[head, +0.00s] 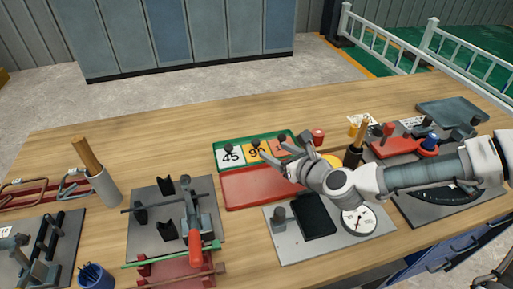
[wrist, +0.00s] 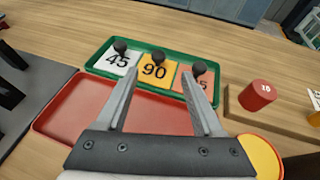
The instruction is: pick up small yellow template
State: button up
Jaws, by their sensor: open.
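The small yellow template (head: 256,153) is a flat tile marked 90 with a black knob. It lies in the green tray (head: 222,147) between a white tile marked 45 (head: 231,156) and a reddish tile (head: 282,146). In the wrist view the yellow template (wrist: 154,72) shows between my finger lines, ahead of the fingertips. My gripper (head: 274,152) is open and empty, and it also fills the lower middle of the wrist view (wrist: 166,75). In the wrist view the right finger covers part of the reddish tile.
An empty red tray (head: 245,190) lies in front of the green tray. A red cylinder (wrist: 257,95) stands to the right on a wooden strip. A grey plate with black blocks and a red-handled clamp (head: 195,220) is at left. A dial gauge (head: 358,220) is near my arm.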

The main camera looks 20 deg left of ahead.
aim_at(258, 144)
jog(key=b+x, duration=0.1)
jog(key=x, duration=0.5)
jog(key=shift+f+b+x, duration=0.15)
jog(key=shift+b+x, duration=0.2)
jog(key=shift+x, duration=1)
jog(key=shift+f+b+x, duration=0.15)
jog(key=shift+b+x, duration=0.2)
jog(key=shift+x, duration=1)
jog(key=shift+s, duration=0.15)
grip_shut()
